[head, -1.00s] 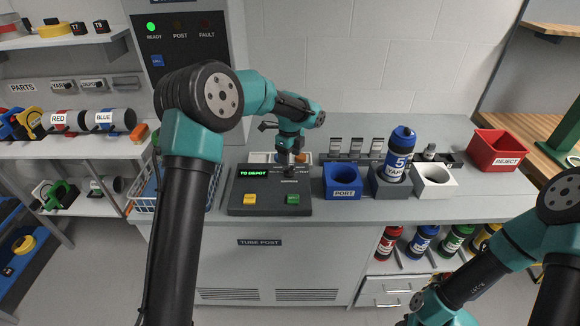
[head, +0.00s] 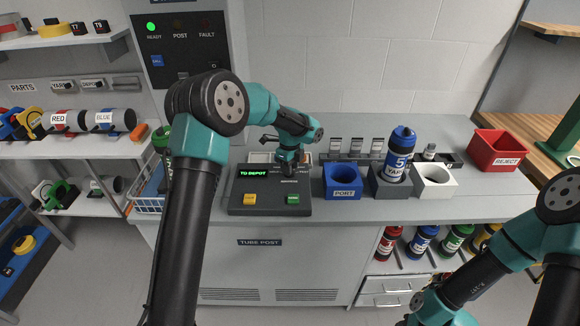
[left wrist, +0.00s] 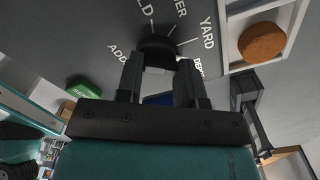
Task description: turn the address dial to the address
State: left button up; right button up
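The black address dial (left wrist: 158,46) shows in the left wrist view, with printed labels such as YARD around it. My left gripper (left wrist: 160,68) has its two fingers apart, one toward each side of the dial; I cannot tell whether they touch it. In the head view my left gripper (head: 289,172) is over the back right of the dark console (head: 262,207) and hides the dial there. The green display (head: 262,172) on the console reads TO DEPOT. My right gripper is out of view; only my right arm shows at the lower right.
A yellow button (head: 255,199) and a green button (head: 293,198) sit at the console's front. Right of it stand a blue PORT holder (head: 343,187), a blue-capped tube (head: 398,158) in a grey holder, a white holder (head: 436,187) and a red REJECT bin (head: 498,150).

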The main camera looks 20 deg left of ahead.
pick_arm(q)
jog(key=c, duration=0.4)
jog(key=shift+n, duration=0.4)
jog(key=n, duration=0.4)
jog(key=shift+a, duration=0.1)
jog(key=n, duration=0.5)
jog(key=shift+a+n, duration=0.15)
jog(key=shift+n, duration=0.15)
jog(key=n, duration=0.5)
jog(key=shift+s, duration=0.1)
jog(key=n, duration=0.5)
jog(key=shift+a, duration=0.1)
jog(key=shift+s+n, duration=0.1)
jog(key=shift+n, duration=0.3)
